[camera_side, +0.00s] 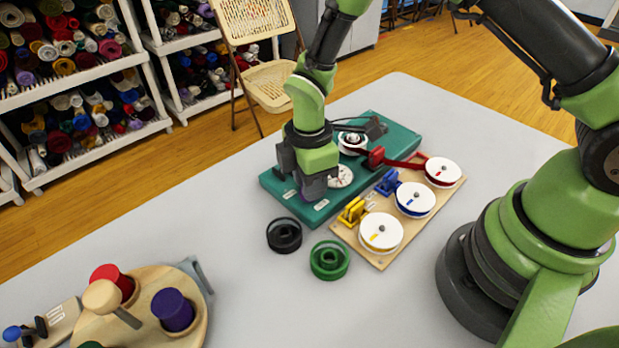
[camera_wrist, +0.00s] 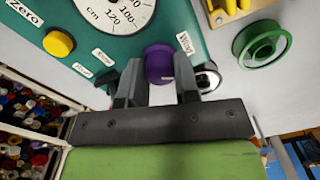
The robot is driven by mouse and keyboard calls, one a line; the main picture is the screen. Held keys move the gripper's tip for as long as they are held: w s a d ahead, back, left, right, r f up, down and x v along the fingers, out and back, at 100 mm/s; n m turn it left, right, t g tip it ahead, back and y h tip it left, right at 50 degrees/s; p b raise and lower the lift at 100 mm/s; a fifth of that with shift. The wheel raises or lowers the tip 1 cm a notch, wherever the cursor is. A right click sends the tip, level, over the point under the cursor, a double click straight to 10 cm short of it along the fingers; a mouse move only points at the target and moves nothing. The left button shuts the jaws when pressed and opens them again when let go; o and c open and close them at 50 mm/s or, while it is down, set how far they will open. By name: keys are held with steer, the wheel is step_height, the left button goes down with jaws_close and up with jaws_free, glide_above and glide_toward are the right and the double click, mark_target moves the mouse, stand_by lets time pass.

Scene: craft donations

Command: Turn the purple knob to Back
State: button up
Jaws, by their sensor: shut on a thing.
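The purple knob (camera_wrist: 159,64) sits on the teal machine (camera_wrist: 195,22), seen in the wrist view between the two fingers of my gripper (camera_wrist: 158,78). The fingers are shut on the knob, one on each side. White labels (camera_wrist: 186,42) stand around the knob, but their small print is too blurred to read, and I cannot tell which way the knob points. In the side view my gripper (camera_side: 312,186) reaches down over the front end of the teal machine (camera_side: 278,190) and mostly hides the knob.
A yellow button (camera_wrist: 59,43) labelled Zero and a cm dial (camera_wrist: 118,8) are near the knob. A black ring (camera_side: 284,235) and a green spool (camera_side: 329,261) lie close in front of the machine. A wooden board (camera_side: 372,258) with white spools is to its right.

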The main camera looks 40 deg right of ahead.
steer(key=m, duration=0.4)
steer(key=shift+m, duration=0.3)
steer(key=m, duration=0.4)
steer(key=shift+m, duration=0.3)
steer(key=m, duration=0.4)
steer(key=shift+m, duration=2.5)
steer(key=o, duration=0.7)
steer(key=shift+c, duration=0.2)
step_height(320, 180, up, 10)
